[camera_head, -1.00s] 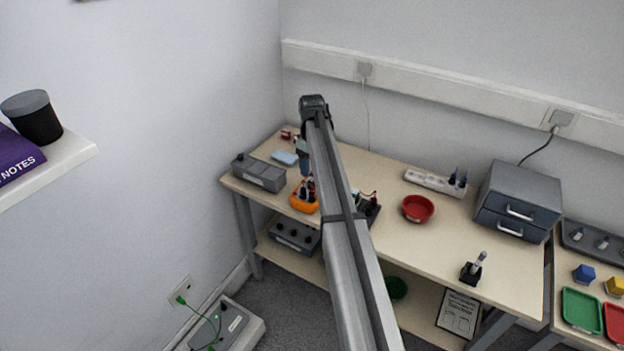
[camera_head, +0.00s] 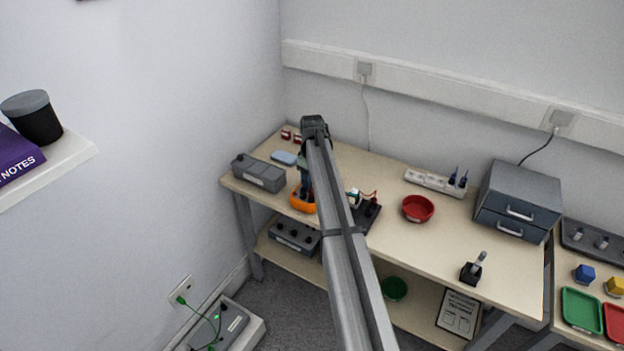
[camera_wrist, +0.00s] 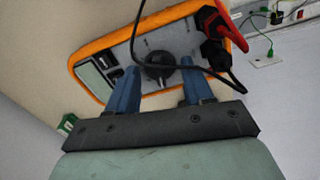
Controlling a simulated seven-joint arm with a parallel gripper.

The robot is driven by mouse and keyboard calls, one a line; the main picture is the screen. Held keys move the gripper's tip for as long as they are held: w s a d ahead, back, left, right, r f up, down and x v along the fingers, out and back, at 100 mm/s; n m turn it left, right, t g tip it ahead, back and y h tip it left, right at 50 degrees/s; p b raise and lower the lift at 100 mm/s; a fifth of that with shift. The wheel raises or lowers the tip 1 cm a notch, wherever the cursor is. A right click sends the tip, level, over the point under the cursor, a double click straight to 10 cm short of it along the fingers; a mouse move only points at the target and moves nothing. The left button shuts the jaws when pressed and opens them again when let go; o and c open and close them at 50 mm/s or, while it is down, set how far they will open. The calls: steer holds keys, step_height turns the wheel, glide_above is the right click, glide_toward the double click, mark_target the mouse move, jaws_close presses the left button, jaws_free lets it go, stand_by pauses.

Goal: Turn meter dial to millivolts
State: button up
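The orange-rimmed meter (camera_head: 303,204) lies on the workbench near its left front, partly hidden by my arm. In the wrist view the meter (camera_wrist: 98,50) has a grey face, a small display (camera_wrist: 92,80) at the left and a round dark dial (camera_wrist: 158,66) in the middle. Red and black plugs (camera_wrist: 214,38) sit at its right, and a black lead crosses in front of the dial. My gripper (camera_wrist: 157,84) is open, its two blue fingers apart either side of the dial. I cannot tell whether they touch it. The dial's setting is not readable.
A grey box (camera_head: 258,173) stands left of the meter. A dark board with leads (camera_head: 368,214) is right of it, then a red bowl (camera_head: 418,208), a power strip (camera_head: 436,182) and a grey drawer unit (camera_head: 518,200). The bench (camera_head: 430,243) is clear in front of the bowl.

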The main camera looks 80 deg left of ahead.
steer(key=c, duration=0.8)
steer(key=shift+m, duration=0.3)
steer(key=m, duration=0.3)
steer(key=shift+m, duration=2)
steer(key=o, duration=1)
steer(key=shift+o, duration=0.2)
